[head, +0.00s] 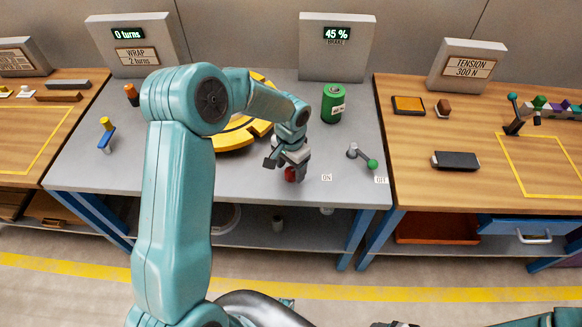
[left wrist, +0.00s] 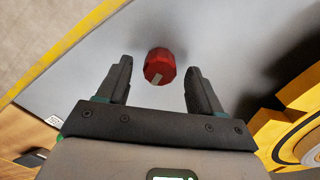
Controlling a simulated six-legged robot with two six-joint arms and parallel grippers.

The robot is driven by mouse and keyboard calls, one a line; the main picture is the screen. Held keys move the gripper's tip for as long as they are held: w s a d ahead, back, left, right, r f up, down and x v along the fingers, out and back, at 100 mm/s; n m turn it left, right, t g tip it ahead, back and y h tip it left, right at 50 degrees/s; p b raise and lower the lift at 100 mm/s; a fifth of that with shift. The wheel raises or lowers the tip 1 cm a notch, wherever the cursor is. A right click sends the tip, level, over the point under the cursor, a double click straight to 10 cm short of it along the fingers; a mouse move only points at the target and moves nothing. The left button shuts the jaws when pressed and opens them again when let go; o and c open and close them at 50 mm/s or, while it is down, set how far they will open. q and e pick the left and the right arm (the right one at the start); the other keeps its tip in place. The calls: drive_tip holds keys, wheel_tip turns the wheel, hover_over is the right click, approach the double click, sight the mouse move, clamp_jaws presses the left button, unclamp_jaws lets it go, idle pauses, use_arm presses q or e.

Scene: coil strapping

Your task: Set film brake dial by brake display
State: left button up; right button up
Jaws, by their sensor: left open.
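The brake display (head: 337,34) on the grey panel at the back of the table reads 45 %, with BRAKE under it. The film brake dial is a red knob (head: 291,174) near the front of the grey table, partly hidden by my gripper in the head view. In the left wrist view the red dial (left wrist: 159,66) has a pale mark on its lower side and lies between and just beyond the fingertips. My left gripper (left wrist: 158,75) is open around it, with gaps on both sides; in the head view the left gripper (head: 288,160) is just above the dial.
A yellow turntable (head: 235,135) stands behind my left arm. A green cylinder (head: 333,103) and a green-knobbed lever (head: 362,157) are to the right on the grey table (head: 245,178). Another panel (head: 132,45) reads 0 turns. The wooden table (head: 425,185) adjoins at right.

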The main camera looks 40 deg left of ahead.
use_arm(q)
drive_tip(key=shift+f, duration=0.35)
drive_tip(key=shift+f, duration=0.1)
drive_tip(key=shift+c, duration=0.9)
drive_tip(key=c, duration=0.9)
drive_tip(key=shift+w+f+n+b, duration=0.1)
drive_tip(key=shift+f+n+b, duration=0.15)
drive_tip(key=shift+n+b, duration=0.75)
drive_tip(key=shift+r+n+b, duration=0.25)
drive_tip(key=shift+n+b, duration=0.15)
drive_tip(key=o, duration=1.1)
